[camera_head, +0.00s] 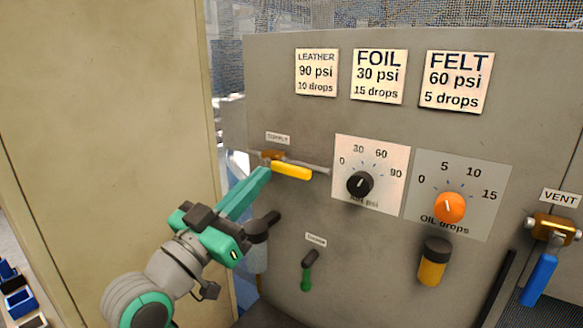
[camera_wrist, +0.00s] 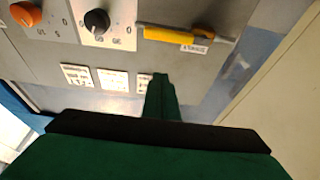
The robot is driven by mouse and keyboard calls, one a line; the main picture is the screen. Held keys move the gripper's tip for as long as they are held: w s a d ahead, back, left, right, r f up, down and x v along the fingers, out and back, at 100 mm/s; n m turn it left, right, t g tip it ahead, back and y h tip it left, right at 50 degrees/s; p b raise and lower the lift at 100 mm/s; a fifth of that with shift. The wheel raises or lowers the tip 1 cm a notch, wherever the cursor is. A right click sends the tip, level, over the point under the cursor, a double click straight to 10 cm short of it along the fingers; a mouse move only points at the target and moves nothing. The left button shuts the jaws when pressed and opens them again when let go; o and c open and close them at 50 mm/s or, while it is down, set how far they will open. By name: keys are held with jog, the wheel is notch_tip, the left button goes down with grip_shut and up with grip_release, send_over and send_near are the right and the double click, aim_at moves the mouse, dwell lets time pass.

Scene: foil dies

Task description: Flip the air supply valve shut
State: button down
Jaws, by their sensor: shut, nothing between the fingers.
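The air supply valve has a brass body (camera_head: 271,155) and a yellow lever (camera_head: 292,171), under a small SUPPLY label (camera_head: 278,138) on the grey panel. The lever lies nearly level, pointing right roughly along the thin pipe (camera_head: 318,168). In the wrist view, which looks upside down, the yellow lever (camera_wrist: 168,35) also lies along the pipe. My green gripper (camera_head: 265,172) is shut and empty, its tips just left of and below the lever's left end. I cannot tell whether they touch it. The shut fingers also show in the wrist view (camera_wrist: 161,80).
A black air knob (camera_head: 360,184) and an orange oil knob (camera_head: 449,207) sit to the right. Below are a small green-handled valve (camera_head: 307,271) and a yellow-black cylinder (camera_head: 433,262). A blue-handled VENT valve (camera_head: 541,278) is far right. A beige panel (camera_head: 110,120) stands left.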

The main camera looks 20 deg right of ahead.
notch_tip(320, 180, up, 3)
send_over(284, 168)
jog(key=s, duration=0.3)
jog(key=f, duration=0.2)
jog(key=shift+w+a+f, duration=0.15)
jog(key=shift+a+f, duration=0.2)
jog(key=shift+f, duration=0.55)
